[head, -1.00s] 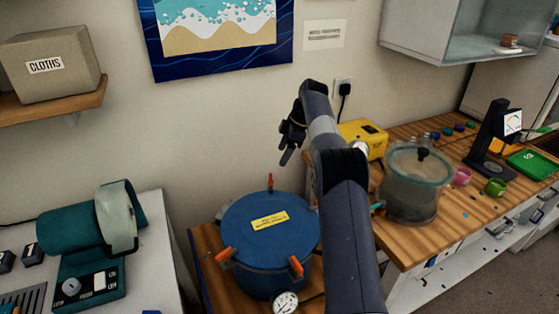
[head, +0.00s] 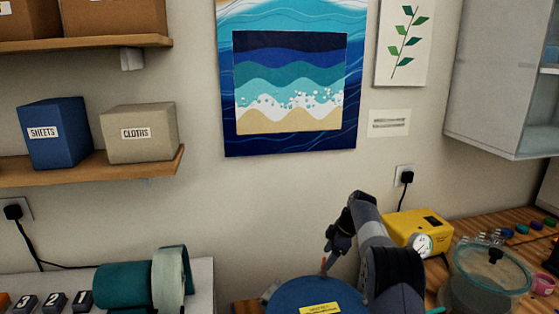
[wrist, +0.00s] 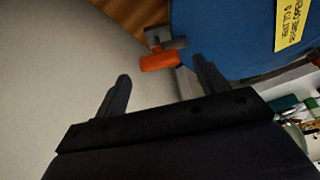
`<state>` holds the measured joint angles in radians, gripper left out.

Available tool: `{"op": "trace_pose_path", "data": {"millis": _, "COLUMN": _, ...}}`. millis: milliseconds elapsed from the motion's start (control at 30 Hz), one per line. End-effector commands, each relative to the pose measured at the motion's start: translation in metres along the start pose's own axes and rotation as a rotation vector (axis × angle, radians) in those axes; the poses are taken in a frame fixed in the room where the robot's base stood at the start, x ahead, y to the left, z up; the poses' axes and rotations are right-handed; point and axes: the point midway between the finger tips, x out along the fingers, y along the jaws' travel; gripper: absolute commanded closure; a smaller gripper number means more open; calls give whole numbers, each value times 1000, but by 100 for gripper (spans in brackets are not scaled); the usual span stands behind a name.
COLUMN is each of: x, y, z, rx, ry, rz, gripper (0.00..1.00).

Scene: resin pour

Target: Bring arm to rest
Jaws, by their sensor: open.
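My gripper (head: 334,250) is in the lower right of the head view, above the far side of the blue pressure pot (head: 310,297). In the wrist view my gripper (wrist: 160,88) has its two dark fingers apart with nothing between them. Beyond the fingers the wrist view shows the pot's blue lid (wrist: 225,35) with a yellow label and an orange-handled clamp (wrist: 160,62). My arm is bent and rises from the bottom right of the head view.
A yellow box with a gauge (head: 418,232) and a clear lidded chamber (head: 488,280) stand on the bench to the right. A teal machine (head: 125,284) stands at left. A shelf (head: 90,167) holds boxes.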

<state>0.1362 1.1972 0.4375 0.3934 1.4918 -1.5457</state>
Motion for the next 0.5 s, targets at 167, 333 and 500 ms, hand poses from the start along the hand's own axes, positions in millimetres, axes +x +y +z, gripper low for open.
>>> {"op": "trace_pose_path", "data": {"millis": 167, "x": 22, "y": 0, "z": 0, "rx": 0, "ry": 0, "rz": -1, "gripper": 31}}
{"op": "trace_pose_path", "data": {"millis": 333, "x": 23, "y": 0, "z": 0, "rx": 29, "ry": 0, "rz": 13, "gripper": 31}}
{"op": "trace_pose_path", "data": {"millis": 500, "x": 23, "y": 0, "z": 0, "rx": 35, "ry": 0, "rz": 15, "gripper": 31}}
